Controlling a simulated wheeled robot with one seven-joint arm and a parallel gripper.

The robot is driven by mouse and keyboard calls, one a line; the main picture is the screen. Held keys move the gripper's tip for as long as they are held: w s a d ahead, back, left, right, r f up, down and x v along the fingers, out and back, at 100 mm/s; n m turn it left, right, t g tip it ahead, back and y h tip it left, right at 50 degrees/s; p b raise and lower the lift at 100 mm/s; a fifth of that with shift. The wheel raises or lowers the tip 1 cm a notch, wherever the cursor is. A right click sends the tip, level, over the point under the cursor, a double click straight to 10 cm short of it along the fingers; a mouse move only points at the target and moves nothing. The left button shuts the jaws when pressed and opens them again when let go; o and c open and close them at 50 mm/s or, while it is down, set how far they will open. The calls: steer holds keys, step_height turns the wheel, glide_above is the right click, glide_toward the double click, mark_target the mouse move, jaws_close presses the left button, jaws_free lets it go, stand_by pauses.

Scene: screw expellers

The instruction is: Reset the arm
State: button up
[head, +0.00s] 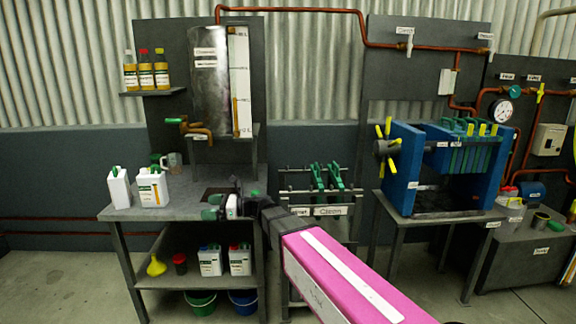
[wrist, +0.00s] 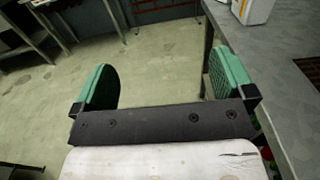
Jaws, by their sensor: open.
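My gripper (wrist: 160,85) has two green finger pads, spread wide apart with nothing between them in the wrist view. Through the gap I see bare concrete floor, and the grey table edge runs close by the right finger. In the head view my pink arm reaches forward from the lower right. Its end, my gripper (head: 216,205), is at the front right of the grey workbench (head: 125,212). From the head view I cannot tell if it touches the bench.
White jugs (head: 152,188) stand on the bench, left of my gripper. A rack with green-handled items (head: 328,177) stands right of the bench. A blue press (head: 405,165) is farther right.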

steer(key=s+d+f+n+t+h, duration=0.15)
steer(key=d+f+n+h, duration=0.65)
steer(key=d+f, duration=1.05)
steer(key=s+d+f+n+h, duration=0.2)
steer(key=d+n+h, duration=0.1)
steer(key=d, duration=0.5)
steer(key=s+d+f+n+h, duration=0.2)
steer(key=d+f+n+h, duration=0.1)
steer(key=d, duration=0.6)
steer(key=s+d+f+n+h, duration=0.2)
steer(key=d+f+h, duration=0.1)
steer(key=d, duration=0.6)
steer(key=shift+n+h, duration=0.3)
steer(key=shift+n, duration=0.1)
steer(key=shift+s+g, duration=0.1)
steer(key=shift+g, duration=0.15)
